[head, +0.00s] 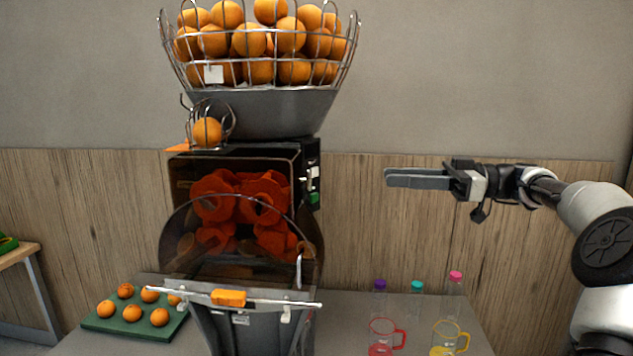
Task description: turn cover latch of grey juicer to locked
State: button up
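The grey juicer (262,115) stands on the table, left of centre in the head view. Its dark see-through front cover (185,240) has a rounded upper edge, and red pressing parts (236,196) show behind it. A small upright metal piece (299,268) sits at the cover's right side. I cannot tell for sure whether it is the cover latch, or whether the latch is locked. My gripper (388,178) is in the air to the right of the juicer, fingers pointing left toward it and apart from it. The fingers overlap from this side, so their gap is hidden. No held object shows.
A wire basket of oranges (258,42) tops the juicer. A green tray with oranges (100,325) lies left. Bottles (416,300), a red mug (381,338) and a yellow mug (446,338) stand right, below my gripper.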

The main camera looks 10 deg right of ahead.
aim_at(304, 180)
jog(key=x, duration=1.7)
grip_shut()
